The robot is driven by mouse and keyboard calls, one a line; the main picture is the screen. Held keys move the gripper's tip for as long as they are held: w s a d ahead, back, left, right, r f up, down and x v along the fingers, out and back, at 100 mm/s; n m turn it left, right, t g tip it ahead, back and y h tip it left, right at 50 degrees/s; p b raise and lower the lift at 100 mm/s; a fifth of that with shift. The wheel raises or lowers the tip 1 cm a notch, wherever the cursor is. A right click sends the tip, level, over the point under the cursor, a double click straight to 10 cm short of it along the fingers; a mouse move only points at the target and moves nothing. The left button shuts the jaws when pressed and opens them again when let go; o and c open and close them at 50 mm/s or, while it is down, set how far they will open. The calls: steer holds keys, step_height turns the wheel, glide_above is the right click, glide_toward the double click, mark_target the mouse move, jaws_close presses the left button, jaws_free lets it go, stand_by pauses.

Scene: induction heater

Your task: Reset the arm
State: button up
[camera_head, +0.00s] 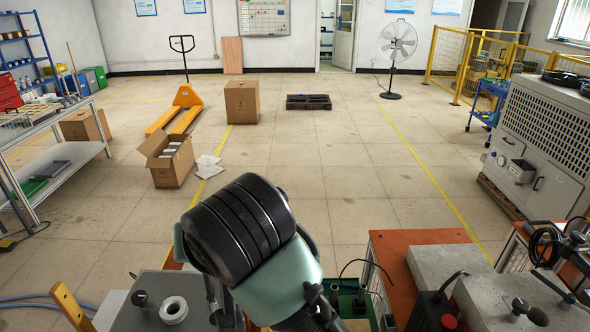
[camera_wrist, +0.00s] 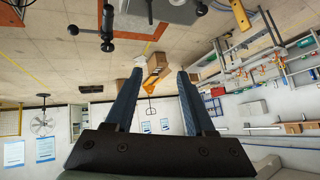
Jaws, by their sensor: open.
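My gripper (camera_wrist: 160,73) shows in the wrist view with its two blue fingers spread apart and nothing between them. Beyond the gap, a cardboard box appears in the background, well away from the fingers. The wrist view is upside down, with the floor at the top. In the head view my arm is folded at the bottom centre, its black ribbed joint and pale green link in front. The fingers cannot be made out there.
A grey machine top with a white ring (camera_head: 173,311) lies left of my arm. An orange-topped bench (camera_head: 392,243) and grey blocks (camera_head: 445,264) stand close on the right. A black-knobbed lever (camera_wrist: 107,28) shows in the wrist view. The floor (camera_head: 320,180) ahead is mostly clear.

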step_height(320, 180, up, 18)
steer(key=n+t+y+b, duration=0.1)
steer(key=t+y+b, duration=0.25)
steer(key=t, duration=0.65)
steer(key=s+d+r+m+t+h+b, duration=0.1)
steer(key=s+d+r+m+t+h, duration=0.3)
steer(key=s+d+r+t+h, duration=0.4)
steer(key=s+d+r+t, duration=0.1)
steer(key=s+d+r, duration=0.1)
steer(key=d, duration=0.2)
steer(key=shift+s+d+t, duration=0.2)
steer(key=shift+d+t, duration=0.1)
steer(key=shift+h, duration=0.25)
